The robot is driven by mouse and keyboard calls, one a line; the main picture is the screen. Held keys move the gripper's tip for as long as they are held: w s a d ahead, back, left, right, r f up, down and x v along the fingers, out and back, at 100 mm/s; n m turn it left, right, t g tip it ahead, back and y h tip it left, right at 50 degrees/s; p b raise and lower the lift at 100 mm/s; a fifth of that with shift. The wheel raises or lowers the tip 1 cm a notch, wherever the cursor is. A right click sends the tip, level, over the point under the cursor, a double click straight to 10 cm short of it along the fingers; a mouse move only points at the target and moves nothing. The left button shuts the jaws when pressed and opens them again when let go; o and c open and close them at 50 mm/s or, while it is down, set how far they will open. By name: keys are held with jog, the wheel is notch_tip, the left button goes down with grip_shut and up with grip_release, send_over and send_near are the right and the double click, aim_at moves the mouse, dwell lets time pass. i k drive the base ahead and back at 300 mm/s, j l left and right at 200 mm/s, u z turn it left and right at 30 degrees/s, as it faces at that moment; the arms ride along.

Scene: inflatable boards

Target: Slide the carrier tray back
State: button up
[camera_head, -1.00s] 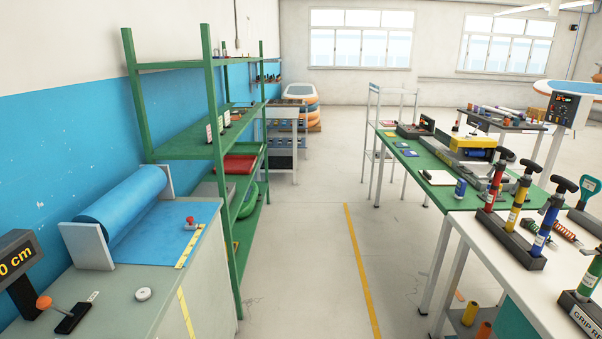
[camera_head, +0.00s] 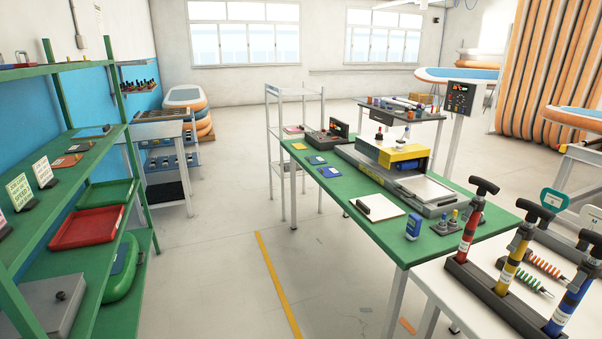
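A press-like machine with a yellow head (camera_head: 400,154) stands on the green-topped table (camera_head: 375,228) right of centre. A light grey flat tray (camera_head: 428,190) lies on the machine's grey bed and sticks out from under the head, toward the front right. It looks like the carrier tray. Its rear part is hidden by the head, so I cannot tell how far it reaches in. My gripper is not in view.
A green shelf rack (camera_head: 90,190) with a red tray (camera_head: 87,228) stands at the left. A white table with several hand pumps (camera_head: 468,225) is at the front right. Bare floor with a yellow line (camera_head: 275,270) runs between them.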

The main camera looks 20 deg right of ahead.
aim_at(423, 187)
jog(key=i+j+z, duration=0.2)
jog(key=i+z, duration=0.3)
jog(key=i, duration=0.2)
jog(key=i+j+z, duration=0.5)
jog(key=i, duration=0.2)
jog(key=i+j+z, duration=0.5)
jog(key=j+z, duration=0.1)
jog(key=j, duration=0.3)
jog(key=i+j+z, duration=0.1)
jog(key=j, duration=0.3)
jog(key=i+j, duration=0.15)
jog(key=j, duration=0.15)
jog(key=i+j+z, duration=0.1)
jog(key=j, duration=0.2)
jog(key=k+l, duration=0.2)
jog(key=l, duration=0.2)
